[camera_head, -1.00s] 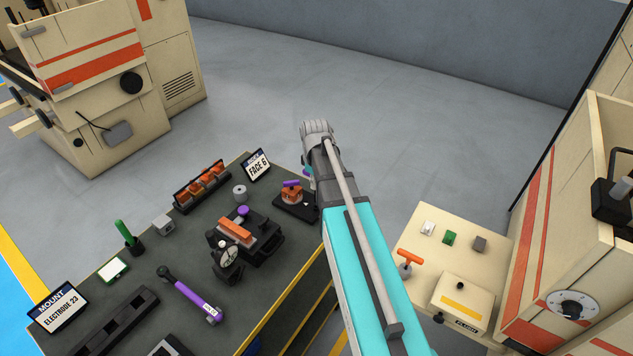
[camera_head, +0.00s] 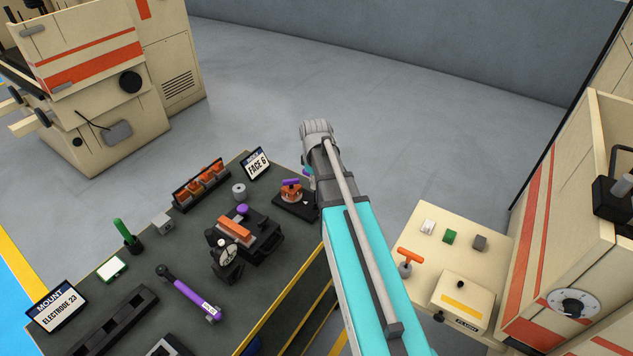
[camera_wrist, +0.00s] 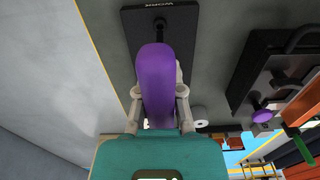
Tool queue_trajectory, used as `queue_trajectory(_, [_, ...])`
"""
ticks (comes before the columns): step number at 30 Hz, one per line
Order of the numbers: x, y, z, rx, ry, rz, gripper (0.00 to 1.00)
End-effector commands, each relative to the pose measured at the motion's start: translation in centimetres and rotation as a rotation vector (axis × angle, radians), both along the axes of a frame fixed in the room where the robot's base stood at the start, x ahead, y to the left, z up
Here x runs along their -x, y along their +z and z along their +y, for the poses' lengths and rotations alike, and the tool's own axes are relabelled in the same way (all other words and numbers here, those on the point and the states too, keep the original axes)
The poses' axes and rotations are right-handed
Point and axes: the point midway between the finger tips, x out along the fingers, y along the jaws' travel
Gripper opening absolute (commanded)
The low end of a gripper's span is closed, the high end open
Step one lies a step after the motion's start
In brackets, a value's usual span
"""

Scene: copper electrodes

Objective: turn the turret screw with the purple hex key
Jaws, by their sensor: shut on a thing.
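My gripper (camera_wrist: 160,88) is shut on the purple hex key (camera_wrist: 155,75), whose thick purple handle lies between the two fingers in the wrist view. The handle hides the key's tip and what lies behind it. In the head view my arm hides most of the gripper. The orange turret (camera_head: 291,195), with a purple part on top, stands on a black plate (camera_head: 309,208) at the table's right corner, beside my arm. A dark plate marked WORK (camera_wrist: 190,12) lies behind the handle in the wrist view. I cannot tell whether the key sits in the screw.
A black fixture (camera_head: 265,243) with an orange bar and purple knob (camera_head: 243,209) stands left of the turret. Beyond are a grey cylinder (camera_head: 239,191), an electrode rack (camera_head: 202,186) and the FACE 6 sign (camera_head: 257,164). A beige machine (camera_head: 560,250) stands right.

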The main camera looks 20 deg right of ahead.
Motion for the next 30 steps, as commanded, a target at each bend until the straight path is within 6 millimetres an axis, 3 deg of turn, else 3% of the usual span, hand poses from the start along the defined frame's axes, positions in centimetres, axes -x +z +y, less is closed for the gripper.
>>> queue_trajectory(30, [0.0,-1.6,0.0,0.000,0.000,0.000,0.00])
